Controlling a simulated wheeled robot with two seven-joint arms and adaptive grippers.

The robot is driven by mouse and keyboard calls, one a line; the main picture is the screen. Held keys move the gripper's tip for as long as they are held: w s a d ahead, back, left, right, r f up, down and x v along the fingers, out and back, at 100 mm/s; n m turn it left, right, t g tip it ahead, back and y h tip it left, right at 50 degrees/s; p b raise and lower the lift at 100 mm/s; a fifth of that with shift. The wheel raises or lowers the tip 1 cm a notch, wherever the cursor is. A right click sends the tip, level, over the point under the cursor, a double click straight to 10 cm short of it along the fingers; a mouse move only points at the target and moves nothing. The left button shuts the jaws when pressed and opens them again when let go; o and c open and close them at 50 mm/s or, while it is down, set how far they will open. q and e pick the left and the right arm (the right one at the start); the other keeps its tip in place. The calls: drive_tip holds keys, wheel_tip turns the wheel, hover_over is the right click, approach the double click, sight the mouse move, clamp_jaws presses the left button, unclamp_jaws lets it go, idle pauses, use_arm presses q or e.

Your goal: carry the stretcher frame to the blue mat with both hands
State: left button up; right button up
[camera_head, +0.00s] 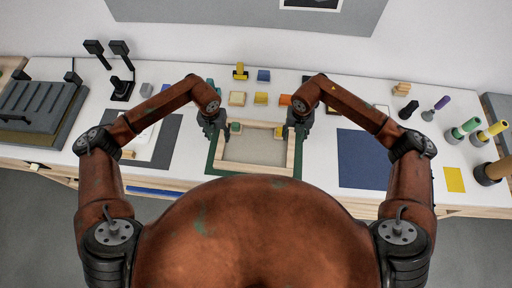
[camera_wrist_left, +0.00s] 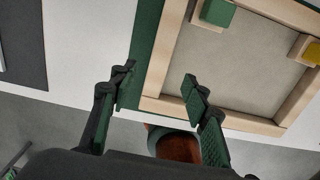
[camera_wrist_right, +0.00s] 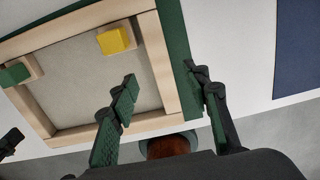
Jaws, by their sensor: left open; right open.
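The stretcher frame (camera_head: 256,127) is a pale wooden rectangle around a beige panel. It lies on a green mat (camera_head: 213,160) in front of me. A green block (camera_wrist_left: 218,12) and a yellow block (camera_wrist_right: 115,40) sit at its inner edges. My left gripper (camera_wrist_left: 155,82) is open, its fingers on either side of the frame's left bar, as seen in the left wrist view. My right gripper (camera_wrist_right: 160,82) is open, its fingers on either side of the right bar in the right wrist view. I cannot tell whether the fingers touch the wood. The blue mat (camera_head: 363,159) lies bare to the right.
A grey mat (camera_head: 164,148) with a white sheet lies left, beside a dark ribbed tray (camera_head: 38,105). Small blocks, including a yellow one (camera_head: 261,99), stand behind the frame. Coloured cylinders (camera_head: 456,134) and a yellow card (camera_head: 454,180) are at the right.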

sight(221, 143)
use_arm(q)
drive_tip(key=shift+w+d+f, duration=0.1)
drive_tip(key=shift+w+f, duration=0.15)
drive_tip(key=shift+w, duration=0.5)
use_arm(e)
drive_tip(key=shift+w+f, duration=0.25)
drive_tip(key=shift+w, duration=0.5)
use_arm(q)
drive_tip(key=shift+s+f, duration=0.3)
drive_tip(key=shift+f, duration=0.05)
use_arm(e)
drive_tip(key=shift+s+f, duration=0.3)
use_arm(q)
wheel_tip(221, 143, down, 6)
drive_tip(key=shift+w+r, duration=0.1)
use_arm(e)
wheel_tip(221, 143, down, 6)
drive_tip(key=shift+w+r, duration=0.1)
use_arm(q)
drive_tip(key=shift+f, duration=0.45)
use_arm(e)
drive_tip(key=shift+f, duration=0.5)
use_arm(q)
drive_tip(key=shift+f, duration=0.15)
use_arm(e)
drive_tip(key=shift+f, duration=0.1)
use_arm(q)
drive_tip(key=shift+c, duration=0.2)
use_arm(e)
drive_tip(key=shift+c, duration=0.2)
